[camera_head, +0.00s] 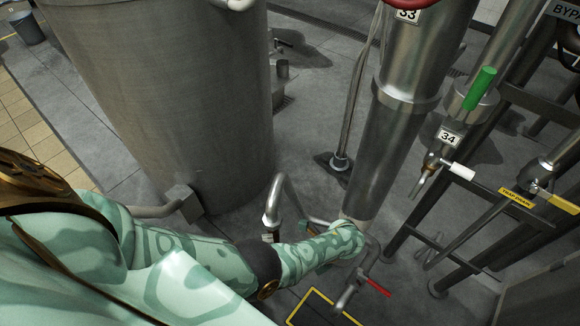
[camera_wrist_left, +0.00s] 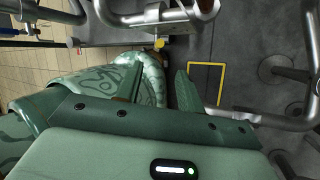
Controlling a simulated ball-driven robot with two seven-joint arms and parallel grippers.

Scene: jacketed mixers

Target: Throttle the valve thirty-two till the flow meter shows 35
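No tag reading 32 and no flow meter reading can be made out. In the head view my left arm reaches in from the left, and its end (camera_head: 342,242) is low among pipes beside a steel column; its fingers are hidden there. A valve with a red lever (camera_head: 378,287) sits on a thin pipe just right of and below the arm's end. In the left wrist view my left gripper (camera_wrist_left: 158,72) has its two dark green fingers apart, with no held object visible between them. My right gripper is out of view.
A large steel tank (camera_head: 160,90) stands left. Tag 33 (camera_head: 407,15) is on the steel column, and tag 34 (camera_head: 447,137) is near a green handle (camera_head: 480,88). A yellow "TRAP DRAIN" label (camera_head: 517,192) is right. A yellow floor outline also shows in the wrist view (camera_wrist_left: 206,64).

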